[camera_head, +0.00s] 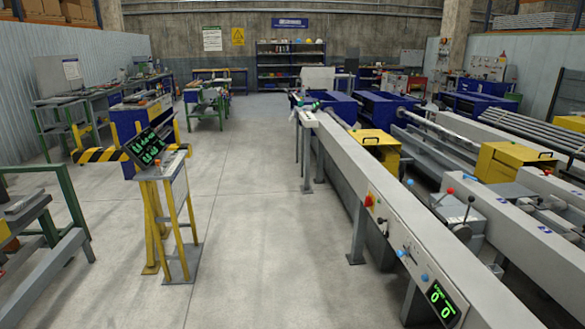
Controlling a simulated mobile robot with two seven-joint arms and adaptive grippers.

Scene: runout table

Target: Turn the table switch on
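The long grey runout table (385,205) runs from the lower right towards the back of the hall. Its near side panel carries a red knob on a yellow plate (369,201). Farther down the panel are a small switch-like control (405,248) and a blue knob (425,278). A black display (443,303) with green digits reading zeros is at the near end. Which control is the table switch, and its position, is too small to tell. Neither of my grippers is in view.
A control stand (165,205) with yellow legs and a lit green screen (147,148) stands at the left. A striped barrier (100,155) is behind it. A green-framed bench (35,225) is at the far left. The concrete floor (270,230) between stand and table is clear.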

